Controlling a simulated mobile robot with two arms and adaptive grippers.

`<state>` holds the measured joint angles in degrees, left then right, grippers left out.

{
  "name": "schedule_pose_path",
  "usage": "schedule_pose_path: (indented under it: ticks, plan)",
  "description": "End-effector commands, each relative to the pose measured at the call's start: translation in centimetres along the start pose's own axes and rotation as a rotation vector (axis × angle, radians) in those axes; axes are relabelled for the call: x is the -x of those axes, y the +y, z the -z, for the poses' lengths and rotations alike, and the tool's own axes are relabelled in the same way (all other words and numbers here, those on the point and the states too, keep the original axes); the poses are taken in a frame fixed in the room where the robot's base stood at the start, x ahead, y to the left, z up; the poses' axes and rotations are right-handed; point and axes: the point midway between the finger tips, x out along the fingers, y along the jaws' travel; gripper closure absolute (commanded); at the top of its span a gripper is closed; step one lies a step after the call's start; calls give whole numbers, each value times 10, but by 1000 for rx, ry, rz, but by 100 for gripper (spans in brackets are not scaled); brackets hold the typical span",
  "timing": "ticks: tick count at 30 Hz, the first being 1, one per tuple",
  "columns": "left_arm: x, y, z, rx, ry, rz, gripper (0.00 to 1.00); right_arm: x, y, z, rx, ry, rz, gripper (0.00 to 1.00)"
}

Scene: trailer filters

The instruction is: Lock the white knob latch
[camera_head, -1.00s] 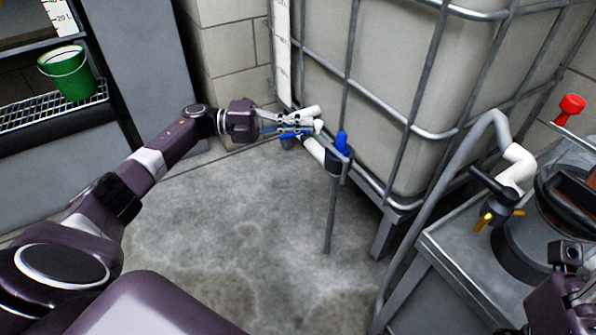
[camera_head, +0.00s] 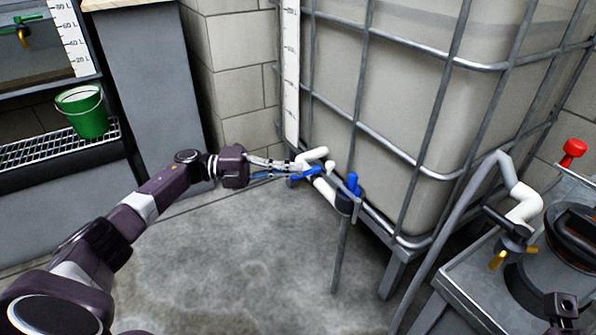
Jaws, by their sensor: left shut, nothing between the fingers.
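My left gripper (camera_head: 306,171) reaches in from the left, its fingers together among white and blue pipe fittings at the tank's lower corner. A white rounded handle (camera_head: 314,155) lies just above the fingertips; I cannot tell for sure whether it is the white knob latch, or whether the fingers touch it. A white pipe (camera_head: 325,191) slants down beside the fingers to a grey metal post (camera_head: 341,245) with a blue knob (camera_head: 353,183). The fingers partly hide the fittings. My right gripper does not show clearly.
A large white tank (camera_head: 400,90) in a metal cage stands behind the fittings. A green bucket (camera_head: 83,113) sits on a grated shelf at left. A metal table (camera_head: 455,285) with a red knob (camera_head: 573,149) and piping is at right. Floor below is clear.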

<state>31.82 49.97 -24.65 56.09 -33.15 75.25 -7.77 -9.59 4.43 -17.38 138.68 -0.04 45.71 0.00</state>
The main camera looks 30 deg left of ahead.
Motion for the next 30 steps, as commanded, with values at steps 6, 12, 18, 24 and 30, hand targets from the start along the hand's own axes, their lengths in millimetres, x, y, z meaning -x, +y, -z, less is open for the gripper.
schedule_pose_path:
  ticks: [6, 12, 18, 24, 30]
  plan:
    - [38, -2, -8, -1, -3, 1, 100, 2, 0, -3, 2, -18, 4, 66]
    - [66, 0, -14, -2, -1, 2, 100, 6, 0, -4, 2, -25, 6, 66]
    - [80, -1, -16, -2, 0, 1, 100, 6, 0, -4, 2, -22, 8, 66]
    - [83, -1, -16, -1, 2, 1, 100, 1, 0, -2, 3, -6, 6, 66]
    - [83, -1, -16, -1, 1, 1, 100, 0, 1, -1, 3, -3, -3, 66]
